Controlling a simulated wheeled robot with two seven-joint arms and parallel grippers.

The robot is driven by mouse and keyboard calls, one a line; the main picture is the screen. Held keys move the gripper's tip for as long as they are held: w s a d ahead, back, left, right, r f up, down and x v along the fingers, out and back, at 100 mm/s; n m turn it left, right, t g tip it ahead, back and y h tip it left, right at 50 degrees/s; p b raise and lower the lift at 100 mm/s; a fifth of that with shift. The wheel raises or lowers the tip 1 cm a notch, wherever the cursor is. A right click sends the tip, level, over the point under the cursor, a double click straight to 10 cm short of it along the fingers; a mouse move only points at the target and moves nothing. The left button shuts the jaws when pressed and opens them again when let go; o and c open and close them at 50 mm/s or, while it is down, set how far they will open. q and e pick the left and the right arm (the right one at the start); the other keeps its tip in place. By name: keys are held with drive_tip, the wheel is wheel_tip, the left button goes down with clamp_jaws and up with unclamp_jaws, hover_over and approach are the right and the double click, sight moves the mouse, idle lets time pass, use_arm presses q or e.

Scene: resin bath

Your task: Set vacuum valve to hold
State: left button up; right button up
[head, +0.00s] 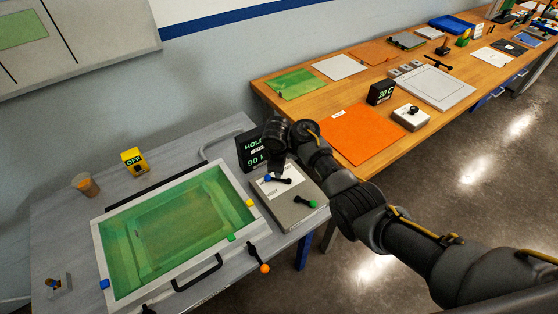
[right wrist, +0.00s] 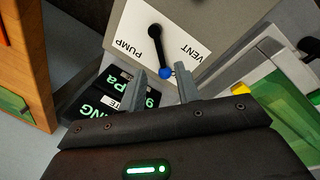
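The vacuum valve sits on a grey box (head: 292,208) beside the green bath. Its black lever with a blue ball tip (right wrist: 166,73) points between the PUMP and VENT labels on the white plate (right wrist: 175,22). The lever (head: 283,180) also shows in the head view, partly under my gripper. My right gripper (right wrist: 162,80) is open. Its two fingertips stand on either side of the blue ball, with a gap visible on each side. In the head view my right gripper (head: 276,163) is over the valve box. My left gripper is not in view.
A black display (head: 252,152) stands behind the valve; its green text is partly hidden. The bath (head: 218,268) lies left, with an orange-knobbed lever (head: 260,258) in front. A yellow OFF box (head: 134,160) stands behind.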

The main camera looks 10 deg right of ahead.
drive_tip(key=shift+s+a+r, duration=0.1)
drive_tip(key=shift+s+r, duration=0.1)
drive_tip(key=shift+r, duration=0.6)
drive_tip(key=shift+s+r, duration=0.15)
drive_tip(key=shift+r, duration=0.65)
